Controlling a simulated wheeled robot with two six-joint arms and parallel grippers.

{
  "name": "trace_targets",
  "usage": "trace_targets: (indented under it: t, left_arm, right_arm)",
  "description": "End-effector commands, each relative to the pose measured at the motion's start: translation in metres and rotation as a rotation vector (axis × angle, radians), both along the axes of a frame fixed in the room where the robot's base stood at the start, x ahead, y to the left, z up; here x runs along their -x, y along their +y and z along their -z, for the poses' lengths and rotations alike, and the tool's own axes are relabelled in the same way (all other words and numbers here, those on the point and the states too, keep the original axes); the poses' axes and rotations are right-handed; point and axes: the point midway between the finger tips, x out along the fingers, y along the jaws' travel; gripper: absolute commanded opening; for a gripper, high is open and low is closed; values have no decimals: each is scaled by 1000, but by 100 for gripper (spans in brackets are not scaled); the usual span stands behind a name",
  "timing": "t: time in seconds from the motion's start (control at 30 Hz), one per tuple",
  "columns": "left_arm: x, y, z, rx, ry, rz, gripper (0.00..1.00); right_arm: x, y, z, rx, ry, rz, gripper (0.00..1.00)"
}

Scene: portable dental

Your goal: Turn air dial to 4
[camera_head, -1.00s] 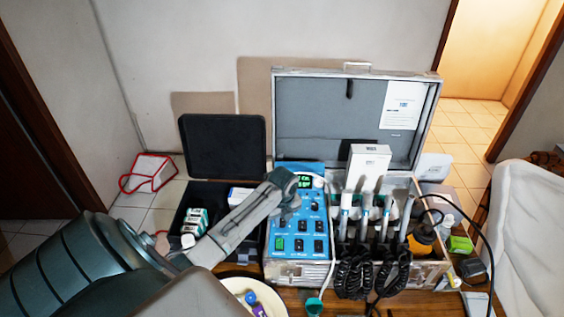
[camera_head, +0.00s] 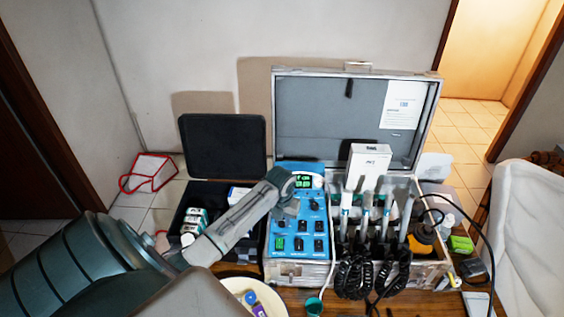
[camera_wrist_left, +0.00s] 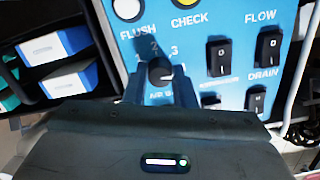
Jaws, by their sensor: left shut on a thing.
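The air dial (camera_wrist_left: 160,72) is a small dark round knob on the blue control panel (camera_wrist_left: 200,20). In the left wrist view the printed numbers 2 and 3 show above it, and the lettering below it is partly covered. My left gripper (camera_wrist_left: 160,88) is shut on the dial, with one finger on each side. In the head view my left gripper (camera_head: 288,208) reaches over the upper left of the panel (camera_head: 306,168) and hides the dial. The dial's exact setting cannot be read. My right gripper is not in view.
Black rocker switches (camera_wrist_left: 219,56) sit right of the dial. The open metal case (camera_head: 355,110) holds handpieces (camera_head: 366,215) with coiled black cords (camera_head: 355,275). A black box (camera_head: 225,150) with small packages stands left of the panel. A round tray (camera_head: 232,287) lies in front.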

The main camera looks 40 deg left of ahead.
Motion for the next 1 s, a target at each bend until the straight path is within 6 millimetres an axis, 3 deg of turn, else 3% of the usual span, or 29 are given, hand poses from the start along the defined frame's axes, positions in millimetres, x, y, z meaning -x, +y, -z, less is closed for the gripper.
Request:
trace_targets:
  t: [0.67, 0.7, 0.77, 0.8, 1.0]
  left_arm:
    - [0, 0, 0, -2, 3, 60, 1]
    - [0, 0, 0, -2, 3, 60, 30]
    - [0, 0, 0, -2, 3, 60, 41]
    - [0, 0, 0, -2, 3, 59, 46]
    - [0, 0, 0, -2, 3, 59, 46]
  right_arm:
    - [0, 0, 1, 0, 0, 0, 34]
    - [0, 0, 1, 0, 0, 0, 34]
    - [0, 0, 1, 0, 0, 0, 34]
    - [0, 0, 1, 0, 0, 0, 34]
    - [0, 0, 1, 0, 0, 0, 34]
